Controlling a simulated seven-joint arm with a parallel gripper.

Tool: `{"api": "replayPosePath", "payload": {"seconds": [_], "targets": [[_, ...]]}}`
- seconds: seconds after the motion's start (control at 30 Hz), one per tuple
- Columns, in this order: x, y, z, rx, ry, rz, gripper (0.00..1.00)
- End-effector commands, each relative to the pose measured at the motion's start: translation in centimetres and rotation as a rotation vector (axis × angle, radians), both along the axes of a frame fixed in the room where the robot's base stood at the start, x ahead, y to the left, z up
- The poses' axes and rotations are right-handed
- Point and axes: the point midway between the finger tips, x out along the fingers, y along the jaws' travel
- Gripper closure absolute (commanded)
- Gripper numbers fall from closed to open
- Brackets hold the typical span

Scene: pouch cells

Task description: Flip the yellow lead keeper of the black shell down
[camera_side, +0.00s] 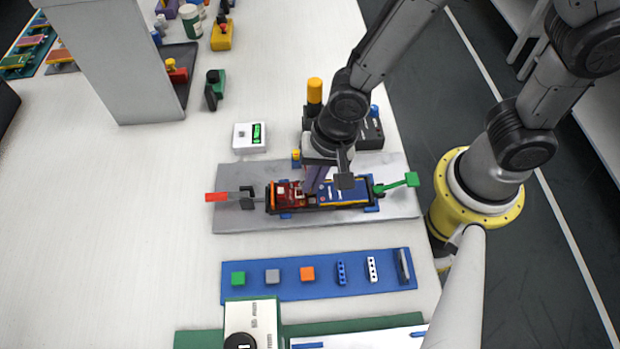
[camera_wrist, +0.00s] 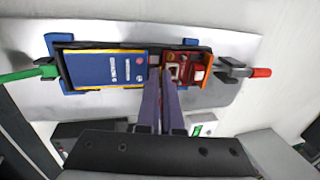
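The black shell (camera_side: 270,207) lies on a grey plate (camera_side: 240,219), with a blue cell (camera_side: 345,192) on its right and a red board (camera_side: 290,188) on its left. In the wrist view the shell (camera_wrist: 60,68) shows with the blue cell (camera_wrist: 105,68) at left, edged in yellow, and the red board (camera_wrist: 187,72) at right. I cannot clearly make out the yellow lead keeper. My gripper (camera_wrist: 161,78) points down over the gap between cell and board. It also shows in the side view (camera_side: 314,190). Its purple fingers are nearly together, with nothing visible held.
A green lever (camera_side: 397,184) is at the shell's right end and a red-handled clamp (camera_side: 222,197) at its left. An orange flap (camera_wrist: 207,70) stands beside the board. A white meter (camera_side: 249,137) is behind; a blue parts strip (camera_side: 320,290) is in front.

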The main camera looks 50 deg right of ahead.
Motion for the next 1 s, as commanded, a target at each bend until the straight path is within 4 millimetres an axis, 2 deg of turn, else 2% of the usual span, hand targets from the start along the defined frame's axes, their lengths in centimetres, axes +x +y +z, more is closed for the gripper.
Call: {"api": "replayPosePath", "payload": {"seconds": [0.47, 0.97, 1.0], "targets": [[-0.18, -0.21, 0.2, 0.083, -0.085, -0.001, 1.0], [-0.13, -0.34, -0.1, 0.093, -0.101, -0.002, 1.0], [-0.12, -0.34, -0.1, 0.093, -0.101, -0.002, 0.92]]}}
